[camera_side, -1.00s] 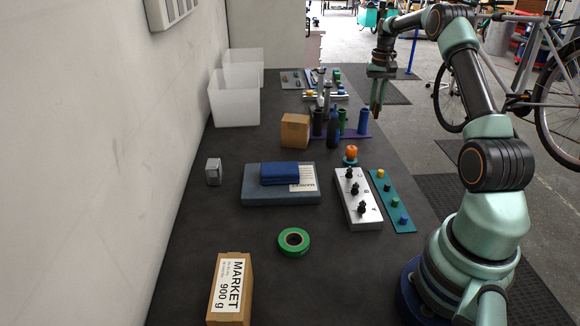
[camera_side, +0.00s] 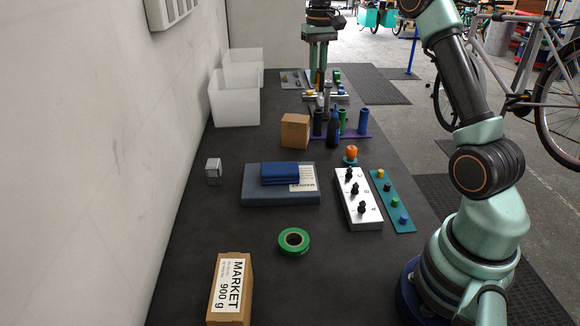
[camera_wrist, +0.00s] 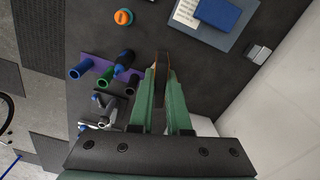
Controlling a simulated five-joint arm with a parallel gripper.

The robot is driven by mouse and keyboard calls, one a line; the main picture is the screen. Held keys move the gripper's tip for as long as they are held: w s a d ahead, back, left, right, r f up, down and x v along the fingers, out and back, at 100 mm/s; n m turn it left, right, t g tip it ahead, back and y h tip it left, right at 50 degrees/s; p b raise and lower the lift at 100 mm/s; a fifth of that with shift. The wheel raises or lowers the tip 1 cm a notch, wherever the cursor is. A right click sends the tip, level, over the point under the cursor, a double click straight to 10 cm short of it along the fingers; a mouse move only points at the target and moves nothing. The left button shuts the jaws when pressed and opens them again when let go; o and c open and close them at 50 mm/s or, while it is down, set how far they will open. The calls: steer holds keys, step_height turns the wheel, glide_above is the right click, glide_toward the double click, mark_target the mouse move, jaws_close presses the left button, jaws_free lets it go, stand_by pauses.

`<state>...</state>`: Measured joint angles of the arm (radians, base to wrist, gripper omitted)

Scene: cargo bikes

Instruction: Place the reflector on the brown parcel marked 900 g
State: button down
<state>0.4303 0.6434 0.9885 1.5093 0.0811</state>
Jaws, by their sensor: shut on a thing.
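The brown parcel marked 900 g (camera_side: 246,306) lies at the near left of the dark bench in the side view, its white MARKET label upward. My gripper (camera_side: 318,86) is far from it, above the back part of the bench, fingers pointing down. In the wrist view my gripper (camera_wrist: 163,78) is shut on a thin, dark thing seen edge-on, which I take to be the reflector (camera_wrist: 162,66). Its face and far side are hidden. The parcel is not visible in the wrist view.
A small brown box (camera_side: 295,131) stands by the purple tool rack (camera_side: 355,135). Green tape (camera_side: 294,242), a switch panel (camera_side: 359,207) and a grey block (camera_side: 213,171) lie around. White bins (camera_side: 234,106) line the wall.

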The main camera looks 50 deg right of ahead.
steer(key=w+a+r+n, duration=0.15)
steer(key=a+n, duration=0.25)
steer(key=a, duration=1.4)
step_height(320, 180, up, 3)
steer(key=n, duration=1.1)
glide_above(230, 284)
step_height(230, 284, down, 20)
steer(key=shift+r, duration=0.25)
steer(key=shift+f, duration=0.2)
steer(key=c, duration=0.9)
jaws_free()
steer(key=shift+r, duration=0.1)
